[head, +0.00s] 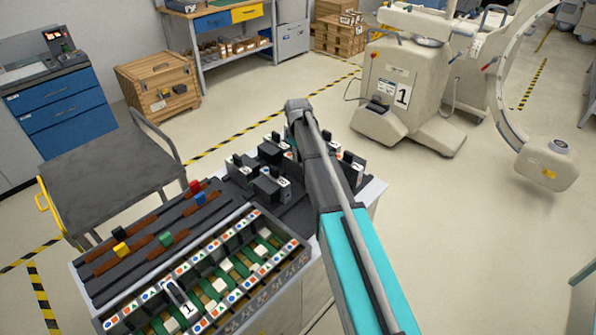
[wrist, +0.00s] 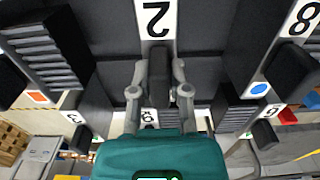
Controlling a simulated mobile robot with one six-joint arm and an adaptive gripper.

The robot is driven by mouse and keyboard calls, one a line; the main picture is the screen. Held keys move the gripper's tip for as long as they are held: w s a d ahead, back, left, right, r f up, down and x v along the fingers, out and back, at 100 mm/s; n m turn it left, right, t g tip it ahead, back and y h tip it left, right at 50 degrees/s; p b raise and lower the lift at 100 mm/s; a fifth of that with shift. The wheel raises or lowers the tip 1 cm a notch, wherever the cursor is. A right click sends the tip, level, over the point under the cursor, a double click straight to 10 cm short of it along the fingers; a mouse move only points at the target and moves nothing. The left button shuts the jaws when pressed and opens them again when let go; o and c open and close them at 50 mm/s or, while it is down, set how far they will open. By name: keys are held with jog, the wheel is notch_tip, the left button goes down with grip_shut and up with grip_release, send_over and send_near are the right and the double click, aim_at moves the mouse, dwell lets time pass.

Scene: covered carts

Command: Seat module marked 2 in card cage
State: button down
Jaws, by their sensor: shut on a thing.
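The module marked 2 (wrist: 155,18) is a dark block with a white label, at the top centre of the wrist view. My gripper (wrist: 158,82) is shut on its dark upright handle. I cannot tell whether this module is lifted or resting. In the head view my arm hides the gripper, and I cannot pick out module 2 there. The card cage (head: 250,283) is at the front, with green boards inside and coloured symbols along its rails. A module marked 1 (head: 182,300) stands in its left part.
Other modules (head: 270,186) stand on the dark cart top beside my arm; modules marked 8 (wrist: 303,15), 3 (wrist: 75,116) and 6 (wrist: 270,111) surround my gripper. Brown slotted strips with coloured blocks (head: 166,238) lie behind the cage. A grey trolley (head: 105,165) stands behind left.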

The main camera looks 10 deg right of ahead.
jog(key=shift+r, duration=0.1)
dwell(0.4)
notch_tip(320, 180, up, 10)
jog(key=p, duration=1)
dwell(0.7)
jog(key=shift+r+p, duration=2.85)
jog(key=shift+p, duration=0.1)
